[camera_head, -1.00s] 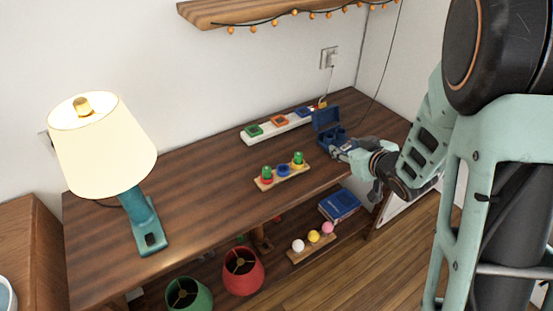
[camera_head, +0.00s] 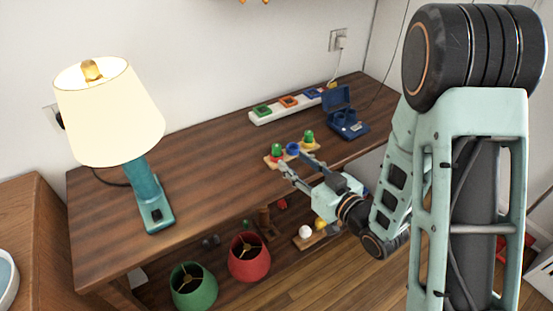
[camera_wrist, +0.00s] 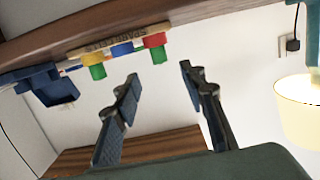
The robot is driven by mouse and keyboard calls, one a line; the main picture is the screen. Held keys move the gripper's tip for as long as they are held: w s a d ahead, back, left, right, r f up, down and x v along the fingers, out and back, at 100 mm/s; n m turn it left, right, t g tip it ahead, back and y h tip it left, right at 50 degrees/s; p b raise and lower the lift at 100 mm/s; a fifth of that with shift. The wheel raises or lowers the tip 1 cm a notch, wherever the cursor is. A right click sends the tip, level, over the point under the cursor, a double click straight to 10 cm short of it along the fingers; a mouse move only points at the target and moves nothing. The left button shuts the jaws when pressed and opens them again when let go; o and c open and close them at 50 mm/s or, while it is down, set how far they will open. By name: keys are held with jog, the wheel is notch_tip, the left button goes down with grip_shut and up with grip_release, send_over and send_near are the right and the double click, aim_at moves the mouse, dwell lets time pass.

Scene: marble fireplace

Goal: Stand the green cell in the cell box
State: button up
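A wooden rack (camera_head: 272,163) lettered SPARE CELLS stands near the table's front edge. It carries a red, a blue and a yellow piece in a row. A green cylinder (camera_head: 277,149) shows at the red piece and another green cylinder (camera_head: 308,136) at the yellow one; both also show in the wrist view (camera_wrist: 158,55) (camera_wrist: 97,71). The middle blue piece (camera_wrist: 122,49) shows no green. The blue cell box (camera_head: 347,121) is open, right of the rack; its inside is hard to make out. My gripper (camera_head: 300,160) is open and empty, in front of the rack and apart from it.
A white strip (camera_head: 287,104) with coloured squares lies behind the rack. A lit lamp (camera_head: 110,115) stands at the left. Red (camera_head: 248,257) and green (camera_head: 193,285) shades and a rack with balls are below. The table between lamp and rack is clear.

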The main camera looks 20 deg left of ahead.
aim_at(279, 149)
jog(key=b, duration=0.2)
jog(key=shift+w+a+f+b, duration=0.3)
jog(key=shift+a+b, duration=0.05)
jog(key=shift+b, duration=0.05)
jog(key=b, duration=0.3)
jog(key=shift+w+a+b, duration=0.15)
jog(key=shift+a+b, duration=0.1)
jog(key=shift+b, duration=0.1)
jog(key=shift+w+a+r, duration=0.1)
jog(key=shift+a, duration=0.05)
jog(key=x, duration=0.2)
jog(key=shift+w+a, duration=0.2)
jog(key=b+x, duration=0.1)
jog(key=x, duration=0.4)
jog(key=shift+w+r, duration=0.1)
grip_shut()
